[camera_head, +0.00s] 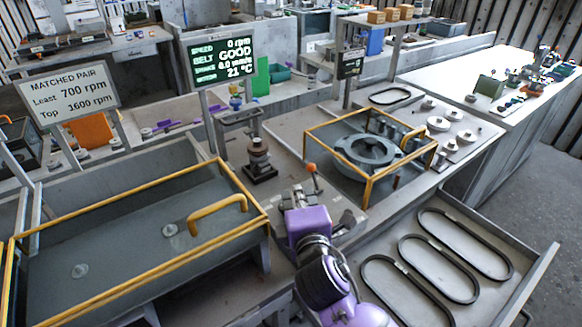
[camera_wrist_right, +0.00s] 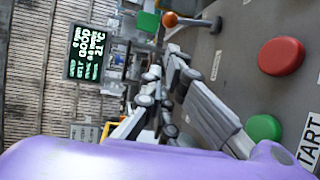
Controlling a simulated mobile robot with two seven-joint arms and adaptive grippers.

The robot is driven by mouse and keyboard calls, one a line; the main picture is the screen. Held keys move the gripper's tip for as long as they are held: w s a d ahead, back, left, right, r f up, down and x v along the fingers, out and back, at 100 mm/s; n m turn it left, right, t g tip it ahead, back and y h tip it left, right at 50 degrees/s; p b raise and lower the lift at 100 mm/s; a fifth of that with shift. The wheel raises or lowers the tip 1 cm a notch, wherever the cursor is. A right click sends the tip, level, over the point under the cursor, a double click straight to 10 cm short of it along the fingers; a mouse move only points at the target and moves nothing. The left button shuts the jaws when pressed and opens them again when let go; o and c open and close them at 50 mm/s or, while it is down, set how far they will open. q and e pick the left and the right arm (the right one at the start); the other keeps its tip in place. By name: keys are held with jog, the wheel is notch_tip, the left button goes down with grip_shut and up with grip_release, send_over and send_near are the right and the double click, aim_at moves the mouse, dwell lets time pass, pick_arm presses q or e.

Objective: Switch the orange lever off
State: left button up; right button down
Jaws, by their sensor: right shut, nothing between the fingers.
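The orange lever (camera_head: 311,168) shows as an orange ball on a thin stem, standing on the bench between the display post and the yellow-framed unit. In the right wrist view the orange lever (camera_wrist_right: 171,19) is at the top, its stem running right to a dark base. My right gripper (camera_head: 298,192) is shut and empty, just beside the lever's stem on its left in the head view. In the right wrist view my right gripper (camera_wrist_right: 158,92) is below the orange ball, with a visible gap. Whether it touches the stem is hidden. My left gripper is out of view.
A red button (camera_wrist_right: 281,56) and a green button (camera_wrist_right: 263,128) lie right of my gripper in the wrist view. A yellow-framed unit (camera_head: 368,150) stands close behind the lever. The display (camera_head: 221,60) reads 0 rpm and GOOD. A tray of belts (camera_head: 530,262) is at right.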

aim_at(315, 179)
jog(key=shift+w, duration=0.25)
jog(key=x, duration=0.8)
jog(key=shift+w+f, duration=0.1)
jog(key=shift+w, duration=0.05)
jog(key=shift+w+a, duration=0.1)
jog(key=shift+w, duration=0.25)
jog(key=shift+w+f, duration=0.1)
jog(key=shift+w, duration=0.15)
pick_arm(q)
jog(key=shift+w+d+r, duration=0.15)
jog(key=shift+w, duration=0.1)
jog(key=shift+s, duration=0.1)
